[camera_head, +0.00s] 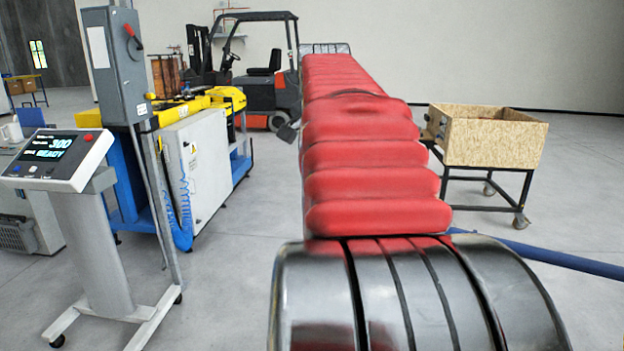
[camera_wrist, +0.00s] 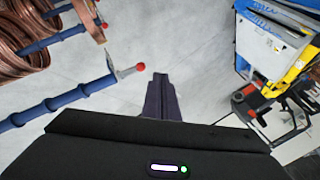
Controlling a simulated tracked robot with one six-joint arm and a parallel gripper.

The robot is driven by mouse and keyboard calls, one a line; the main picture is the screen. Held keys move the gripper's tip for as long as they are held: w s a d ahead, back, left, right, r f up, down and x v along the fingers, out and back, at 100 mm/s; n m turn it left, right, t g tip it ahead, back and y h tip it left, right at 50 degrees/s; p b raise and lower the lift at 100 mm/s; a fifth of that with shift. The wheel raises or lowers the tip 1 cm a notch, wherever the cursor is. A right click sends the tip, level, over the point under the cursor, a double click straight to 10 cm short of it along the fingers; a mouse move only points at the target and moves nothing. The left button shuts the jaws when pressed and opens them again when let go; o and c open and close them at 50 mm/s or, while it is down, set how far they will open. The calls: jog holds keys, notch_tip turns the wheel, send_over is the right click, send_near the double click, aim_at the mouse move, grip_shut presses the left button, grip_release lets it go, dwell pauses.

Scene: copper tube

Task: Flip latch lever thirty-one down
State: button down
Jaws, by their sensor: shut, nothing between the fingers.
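In the wrist view, my gripper (camera_wrist: 161,82) points up the picture with its dark fingers together and empty. Just left of the fingertips is a latch lever with a red ball knob (camera_wrist: 140,67), at the end of a blue bar (camera_wrist: 60,104). The knob is apart from the fingers. A second red-knobbed lever (camera_wrist: 104,25) is farther up and left, by another blue bar (camera_wrist: 53,39). No number can be read on either lever, so I cannot tell which is thirty-one. The head view shows neither of these levers clearly.
Copper coils (camera_wrist: 35,22) fill the wrist view's upper left. In the head view, a control stand (camera_head: 60,158) and blue-yellow machine (camera_head: 190,150) stand left, a forklift (camera_head: 262,80) behind, and a wooden crate on a wheeled frame (camera_head: 490,140) right. Grey floor lies between.

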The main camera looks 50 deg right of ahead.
jog(key=shift+w+a+r, duration=0.35)
jog(key=shift+a+r, duration=0.15)
jog(key=shift+r, duration=0.15)
jog(key=shift+w+a+r, duration=0.3)
jog(key=shift+a+r, duration=0.2)
jog(key=shift+r, duration=0.15)
jog(key=shift+w+a+r, duration=0.35)
jog(key=shift+a+r, duration=0.15)
jog(key=shift+r, duration=0.15)
jog(key=a+f+n+y, duration=0.2)
jog(key=a+f+n, duration=0.9)
jog(key=a+f, duration=0.3)
jog(key=s+a+f+n+y, duration=0.1)
jog(key=s+a+f+n, duration=0.2)
jog(key=a, duration=0.5)
jog(key=s+a+f+n+y, duration=0.1)
jog(key=s+a+f+n, duration=0.2)
jog(key=a+f, duration=0.2)
jog(key=s+a+f+n+t+y, duration=0.1)
jog(key=s+a+f+n, duration=0.2)
jog(key=a, duration=0.8)
jog(key=shift+s+a+f+n, duration=0.15)
jog(key=shift+s+f+n, duration=0.15)
jog(key=shift+f, duration=0.5)
